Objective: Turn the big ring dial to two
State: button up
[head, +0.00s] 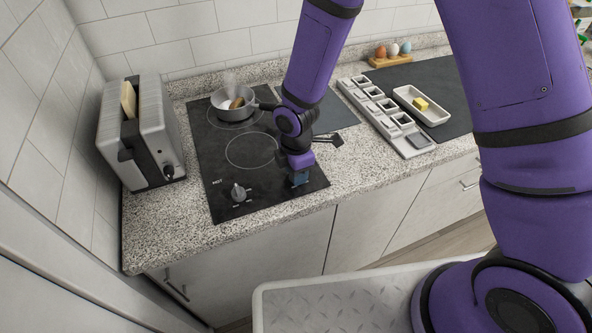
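The black cooktop (215,165) is set in the speckled counter, with ring outlines drawn on its glass. A grey dial (238,192) stands on its front left part, with small white marks around it that are too small to read. My gripper (300,178) is over the front right part of the cooktop, pointing down. A dark bluish piece shows under its purple end; I cannot tell whether it is a finger or a second dial. The arm hides the fingertips and whatever they touch. The dial lettering does not tell me which ring each dial serves.
A steaming pot (236,103) with food in it stands on the back ring. A toaster (143,130) with bread is at the left. A white segmented tray (385,115) and a dish (422,106) with a yellow block lie at the right. Eggs (393,49) sit in a wooden holder behind.

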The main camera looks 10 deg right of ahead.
jog(key=m, duration=0.4)
jog(key=shift+m, duration=0.3)
jog(key=m, duration=1)
jog(key=shift+m, duration=2.2)
jog(key=o, duration=0.9)
jog(key=shift+r, duration=0.1)
